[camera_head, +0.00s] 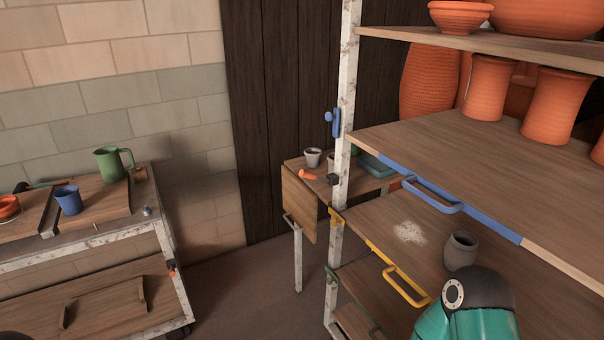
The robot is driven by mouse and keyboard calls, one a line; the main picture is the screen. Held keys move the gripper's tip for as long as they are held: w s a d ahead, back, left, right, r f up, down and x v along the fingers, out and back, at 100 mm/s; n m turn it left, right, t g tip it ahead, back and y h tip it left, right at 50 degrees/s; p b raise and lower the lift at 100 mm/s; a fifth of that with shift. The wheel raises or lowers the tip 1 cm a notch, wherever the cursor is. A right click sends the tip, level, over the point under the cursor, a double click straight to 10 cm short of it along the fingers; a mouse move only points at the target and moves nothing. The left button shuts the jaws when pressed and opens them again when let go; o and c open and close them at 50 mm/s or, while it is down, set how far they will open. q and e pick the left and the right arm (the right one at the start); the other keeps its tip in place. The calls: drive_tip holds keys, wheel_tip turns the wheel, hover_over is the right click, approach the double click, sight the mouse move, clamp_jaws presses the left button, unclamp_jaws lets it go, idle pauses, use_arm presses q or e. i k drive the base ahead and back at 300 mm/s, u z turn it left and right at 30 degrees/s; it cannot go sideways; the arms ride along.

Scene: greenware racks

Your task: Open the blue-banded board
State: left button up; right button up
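The blue-banded board (400,143) is a wooden shelf board in the rack at the right, with a blue band (487,220) along its front edge. A blue pull handle (434,195) sticks out from the band. A blue catch (335,122) with a round knob sits on the rack's post just above the board's left end. Several orange pots stand on the board. A teal and black link of one of my arms shows at the bottom right, below the handle and apart from it. Neither gripper's fingers are in view.
Below is a yellow-banded board with a yellow handle (407,288), a grey cup (460,250) and white powder (409,232). A green-banded board (356,300) is lower. A cart (97,240) with mugs stands left, a small table (299,203) behind the rack. Floor between is clear.

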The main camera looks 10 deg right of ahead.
sight(539, 187)
drive_tip(key=u, duration=1.1)
drive_tip(key=i, duration=0.1)
drive_tip(key=z, duration=2.75)
drive_tip(key=k, duration=0.85)
drive_tip(key=z, duration=0.15)
drive_tip(key=i, duration=0.85)
drive_tip(key=u, duration=0.15)
